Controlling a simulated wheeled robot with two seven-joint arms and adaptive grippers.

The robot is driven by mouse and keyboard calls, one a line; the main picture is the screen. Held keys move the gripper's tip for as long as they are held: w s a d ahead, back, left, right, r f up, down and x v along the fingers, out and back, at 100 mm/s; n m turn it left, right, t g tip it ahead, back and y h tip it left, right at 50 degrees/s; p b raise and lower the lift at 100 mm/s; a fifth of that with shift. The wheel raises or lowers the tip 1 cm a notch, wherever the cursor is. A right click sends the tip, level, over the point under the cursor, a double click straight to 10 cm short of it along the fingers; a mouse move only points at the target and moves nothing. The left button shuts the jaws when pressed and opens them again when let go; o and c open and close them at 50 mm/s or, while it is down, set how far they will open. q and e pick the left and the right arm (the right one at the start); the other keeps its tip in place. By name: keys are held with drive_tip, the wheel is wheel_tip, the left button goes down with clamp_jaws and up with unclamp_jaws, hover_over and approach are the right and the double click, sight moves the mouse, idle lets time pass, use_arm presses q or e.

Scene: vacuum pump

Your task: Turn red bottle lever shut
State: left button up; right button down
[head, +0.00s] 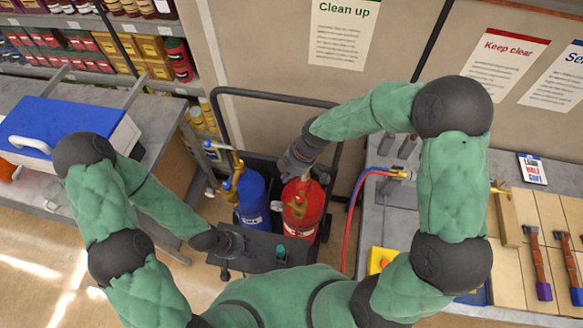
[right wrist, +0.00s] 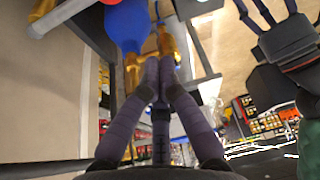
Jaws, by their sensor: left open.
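The red bottle (head: 302,216) stands upright in the trolley, to the right of the blue bottle (head: 251,198), which carries a brass valve. My right gripper (head: 304,177) reaches down from above to the top of the red bottle. My arm and gripper partly hide its valve and lever. In the right wrist view my two right fingertips (right wrist: 161,63) meet close together in front of a brass fitting (right wrist: 165,40). I cannot tell whether they touch or pinch the lever. My left gripper (right wrist: 288,40) is open and apart from the bottles, low in front of the blue one.
The trolley's dark frame (head: 274,97) rises behind the bottles. A bench with a blue-lidded box (head: 66,128) is at the left. Stocked shelves stand behind it.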

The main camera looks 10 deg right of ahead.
drive_tip(key=shift+s+d+f+p, duration=0.1)
drive_tip(key=shift+d+f+p, duration=0.25)
drive_tip(key=shift+f, duration=0.6)
drive_tip(key=shift+d+f+p, duration=0.3)
drive_tip(key=shift+f, duration=0.6)
drive_tip(key=shift+s+d+f+p, duration=0.1)
drive_tip(key=shift+d+f+p, duration=0.25)
drive_tip(key=shift+f, duration=0.6)
drive_tip(key=shift+d, duration=0.1)
drive_tip(key=shift+s+d+n+b, duration=0.15)
drive_tip(key=shift+d+n+b, duration=0.2)
drive_tip(key=shift+b, duration=0.3)
